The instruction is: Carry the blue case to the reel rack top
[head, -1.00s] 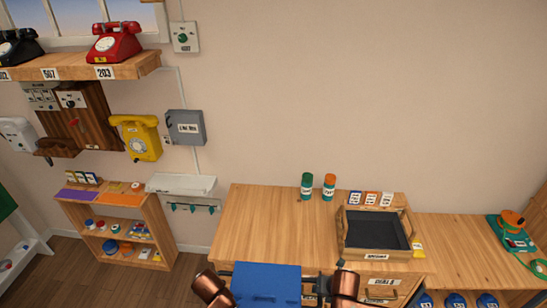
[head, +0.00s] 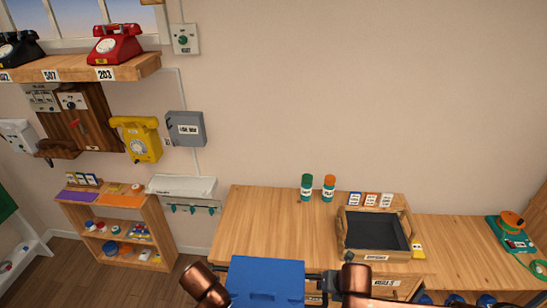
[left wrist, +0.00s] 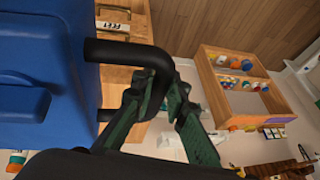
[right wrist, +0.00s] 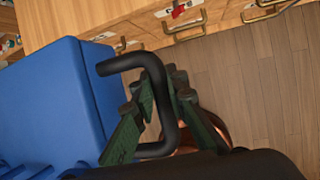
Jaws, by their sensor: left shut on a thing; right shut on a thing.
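The blue case (head: 265,283) is held in front of me at the bottom of the head view, between my two arms. Its blue side also shows in the left wrist view (left wrist: 45,60) and the right wrist view (right wrist: 55,105). My left gripper (left wrist: 165,105) is shut on the black handle (left wrist: 125,50) on one side of the case. My right gripper (right wrist: 155,100) is shut on the black handle (right wrist: 172,135) on the other side. A low wooden unit (head: 450,240) at the right has blue round items under its top; I cannot tell whether it is the reel rack.
A wooden bench (head: 265,220) ahead bears a dark-lined tray (head: 375,232) and two bottles (head: 317,188). A green device (head: 515,235) stands on the right unit's top, whose left part looks clear. A small shelf (head: 155,215) stands left, with floor (head: 70,280) before it.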

